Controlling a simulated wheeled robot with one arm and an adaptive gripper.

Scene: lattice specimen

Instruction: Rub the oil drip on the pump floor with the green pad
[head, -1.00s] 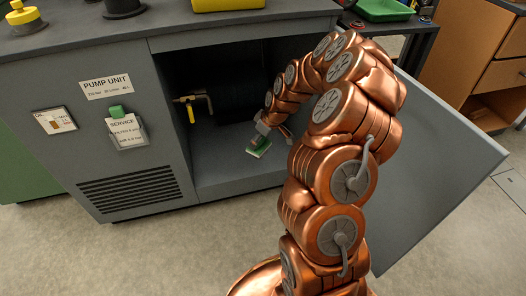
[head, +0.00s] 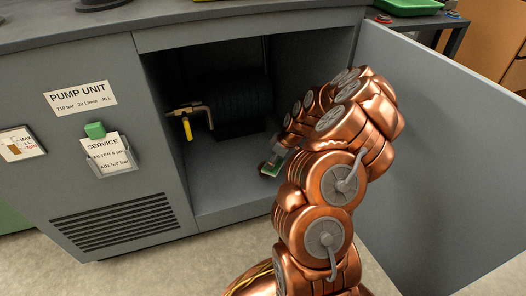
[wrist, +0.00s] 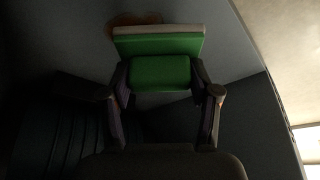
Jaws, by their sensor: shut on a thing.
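The green pad (wrist: 160,42) has a green block grip and a pale edge along its far side. My gripper (wrist: 161,76) is shut on the block, with one dark finger on each side. In the head view my gripper (head: 281,151) is inside the open pump cabinet, towards its right side, and the pad (head: 270,166) is at or just over the grey pump floor (head: 215,188). A reddish-brown patch, the oil drip (wrist: 136,19), shows just beyond the pad's pale edge in the wrist view. The pad hides part of it. I cannot tell whether the pad touches it.
A pipe with a yellow-handled valve (head: 187,126) sticks out at the cabinet's left. A dark ribbed cylinder (head: 232,103) stands at the back. The open door (head: 440,150) is right of my arm. The cabinet floor left of the pad is clear.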

